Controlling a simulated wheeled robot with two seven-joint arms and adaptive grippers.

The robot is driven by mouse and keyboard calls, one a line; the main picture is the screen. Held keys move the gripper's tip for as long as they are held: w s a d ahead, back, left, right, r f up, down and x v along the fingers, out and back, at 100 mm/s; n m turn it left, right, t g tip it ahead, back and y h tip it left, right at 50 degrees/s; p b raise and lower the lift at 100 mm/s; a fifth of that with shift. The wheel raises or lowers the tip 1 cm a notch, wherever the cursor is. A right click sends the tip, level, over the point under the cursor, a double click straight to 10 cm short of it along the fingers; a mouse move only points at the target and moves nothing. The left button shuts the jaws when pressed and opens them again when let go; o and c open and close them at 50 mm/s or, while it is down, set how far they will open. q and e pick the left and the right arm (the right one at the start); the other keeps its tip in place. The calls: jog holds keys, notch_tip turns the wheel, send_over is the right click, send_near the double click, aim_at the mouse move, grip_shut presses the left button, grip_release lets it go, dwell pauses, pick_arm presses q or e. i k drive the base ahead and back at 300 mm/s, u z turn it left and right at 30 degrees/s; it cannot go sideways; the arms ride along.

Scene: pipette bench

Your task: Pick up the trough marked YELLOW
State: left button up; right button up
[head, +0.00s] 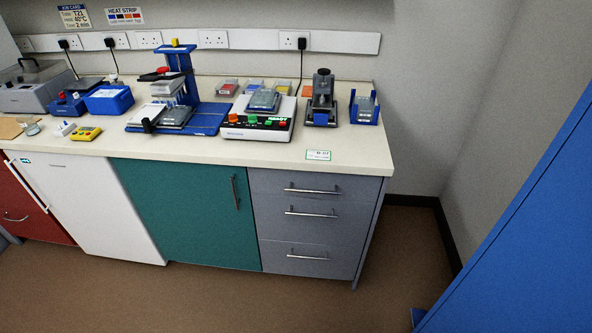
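A row of small coloured containers stands at the back of the bench, behind a white device. A yellow one (282,86) is at the right of the row, partly hidden by the device in front of it. A blue one with some yellow (254,85) is in the middle, and a red one (228,88) is at the left. Their markings are too small to read, so I cannot tell for sure which is marked YELLOW. Neither of my grippers is in view.
The white device (232,129) with coloured buttons stands before the row. A blue stand (185,68) is to its left; a black press (322,100) and a blue rack (364,107) are to its right. Floor before the drawers (308,228) is clear. A large blue surface (530,240) fills the right.

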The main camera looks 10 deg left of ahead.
aim_at(285, 87)
jog(key=k, duration=0.65)
jog(key=u, duration=0.6)
jog(key=i, duration=0.75)
jog(key=u, duration=0.8)
jog(key=i, duration=0.85)
jog(key=z, duration=0.7)
jog(key=i, duration=0.9)
jog(key=z, duration=0.7)
